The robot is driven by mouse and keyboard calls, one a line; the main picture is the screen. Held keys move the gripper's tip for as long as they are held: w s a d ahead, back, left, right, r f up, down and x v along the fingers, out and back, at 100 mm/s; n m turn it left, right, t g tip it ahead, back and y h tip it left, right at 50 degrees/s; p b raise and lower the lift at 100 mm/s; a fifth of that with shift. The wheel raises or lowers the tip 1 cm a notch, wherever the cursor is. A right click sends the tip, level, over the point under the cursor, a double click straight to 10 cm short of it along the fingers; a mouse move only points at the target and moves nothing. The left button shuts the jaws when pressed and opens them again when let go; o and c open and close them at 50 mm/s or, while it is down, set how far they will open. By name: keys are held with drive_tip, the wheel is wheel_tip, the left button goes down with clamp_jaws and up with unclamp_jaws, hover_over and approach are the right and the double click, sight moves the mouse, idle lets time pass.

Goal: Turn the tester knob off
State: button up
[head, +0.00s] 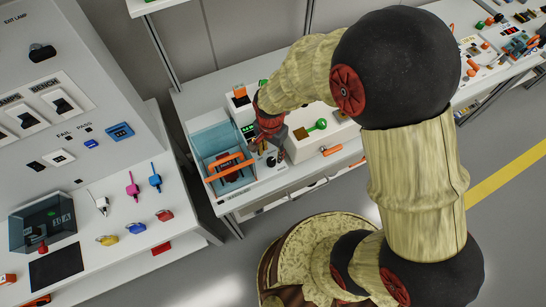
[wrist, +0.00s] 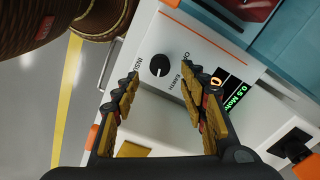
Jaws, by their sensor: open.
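The tester knob (wrist: 159,65) is a small round black dial with a white pointer mark on the tester's white panel (wrist: 205,50). Labels beginning INSU, OF and EARTH stand around it, partly cut off by my fingers. I cannot tell for sure which label the pointer meets. The tester's display (wrist: 231,98) is lit green and seems to read 0.5 Mohm. My gripper (wrist: 161,79) is open, one fingertip on each side of the knob in the picture, apparently not touching it. In the head view my gripper (head: 272,150) is over the tester's front, beside its display.
A blue clear-lidded box (head: 208,138) with an orange handle (head: 230,168) stands left of my gripper. A green knob (head: 318,125) is on a white unit to the right. A panel with switches and padlocks (head: 135,228) fills the left. Grey floor lies in front.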

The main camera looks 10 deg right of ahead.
sight(271, 161)
wheel_tip(271, 161, down, 6)
drive_tip(key=shift+r+b, duration=0.15)
drive_tip(key=shift+b, duration=0.4)
drive_tip(key=shift+c, duration=1.3)
drive_tip(key=c, duration=0.8)
clamp_jaws()
